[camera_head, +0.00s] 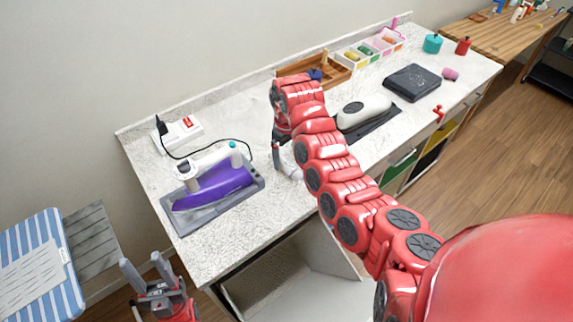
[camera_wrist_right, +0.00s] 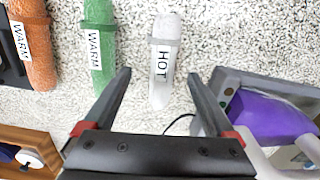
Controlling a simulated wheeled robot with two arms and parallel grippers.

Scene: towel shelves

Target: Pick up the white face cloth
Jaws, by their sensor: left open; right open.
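The white face cloth (camera_wrist_right: 164,88) is a rolled white cloth with a "HOT" label, lying on the speckled counter in the right wrist view. Its lower end lies between the fingertips of my right gripper (camera_wrist_right: 159,76) in the picture, with a gap on either side. In the head view, part of a white roll (camera_head: 291,167) shows beside my right gripper (camera_head: 279,150), and my arm hides what lies beyond it. My right gripper is open and empty. My left gripper (camera_head: 146,264) is open and empty, low in front of the counter's left end.
A green roll (camera_wrist_right: 99,42) and an orange roll (camera_wrist_right: 38,55), both labelled "WARM", lie left of the white one. A purple iron (camera_head: 215,184) on its grey stand sits left of my right gripper, with a cord behind it. A wooden tray (camera_head: 338,75) stands at the back.

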